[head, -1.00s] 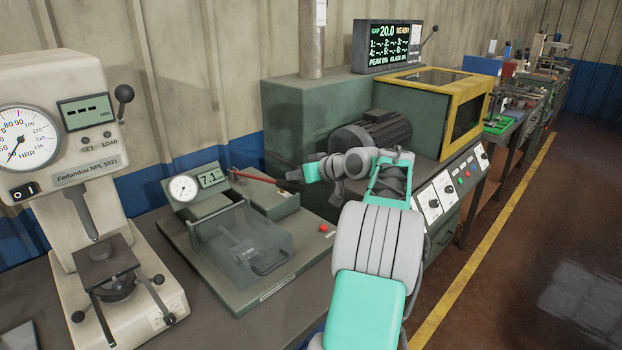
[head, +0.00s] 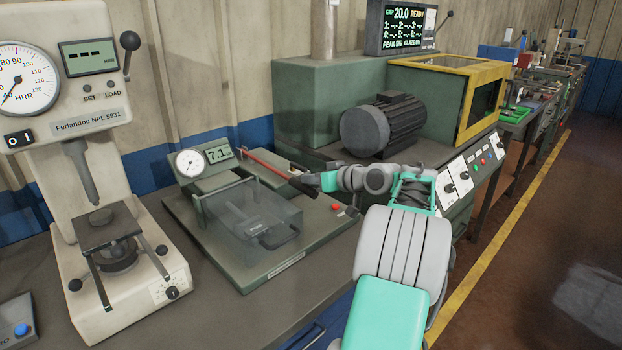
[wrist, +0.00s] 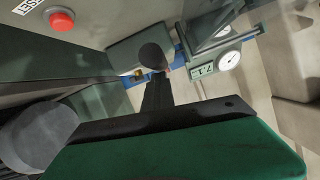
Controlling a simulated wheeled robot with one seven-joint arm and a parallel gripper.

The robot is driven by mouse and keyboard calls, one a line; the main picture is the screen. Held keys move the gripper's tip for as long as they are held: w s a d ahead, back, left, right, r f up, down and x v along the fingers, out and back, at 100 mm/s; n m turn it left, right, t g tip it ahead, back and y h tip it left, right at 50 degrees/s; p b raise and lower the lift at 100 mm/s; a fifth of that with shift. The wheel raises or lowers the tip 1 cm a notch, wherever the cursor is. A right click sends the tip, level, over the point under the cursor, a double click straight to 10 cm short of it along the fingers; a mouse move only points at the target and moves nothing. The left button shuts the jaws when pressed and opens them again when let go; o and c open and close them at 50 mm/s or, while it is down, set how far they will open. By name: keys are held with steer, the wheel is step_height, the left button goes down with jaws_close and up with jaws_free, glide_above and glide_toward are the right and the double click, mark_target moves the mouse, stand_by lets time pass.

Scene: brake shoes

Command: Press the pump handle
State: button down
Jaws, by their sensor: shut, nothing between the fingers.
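The pump handle (head: 268,163) is a red rod on the small green bench unit with the clear cover. It slopes down to the right, toward my gripper (head: 305,186). My gripper is shut and empty, at the handle's outer end; exact contact is hard to tell. In the wrist view, my dark gripper fingers (wrist: 157,95) point toward a dark rounded end (wrist: 155,57), which looks like the handle's grip. The rod behind it is mostly hidden there. The unit's digital display (head: 218,153) reads about 7.1, beside a round dial gauge (head: 190,162).
A red button (head: 336,207) sits on the unit's base near my arm; it also shows in the wrist view (wrist: 62,19). A hardness tester (head: 95,180) stands left. A green machine with a motor (head: 382,125) and yellow-framed box stands behind my arm.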

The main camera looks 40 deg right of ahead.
steer(key=r+p+v, duration=0.1)
steer(key=p+v, duration=0.1)
steer(key=v, duration=0.9)
steer(key=shift+w+d+r, duration=0.15)
steer(key=shift+d+r, duration=0.25)
steer(key=shift+r, duration=0.05)
steer(key=shift+p, duration=0.3)
stand_by(0.4)
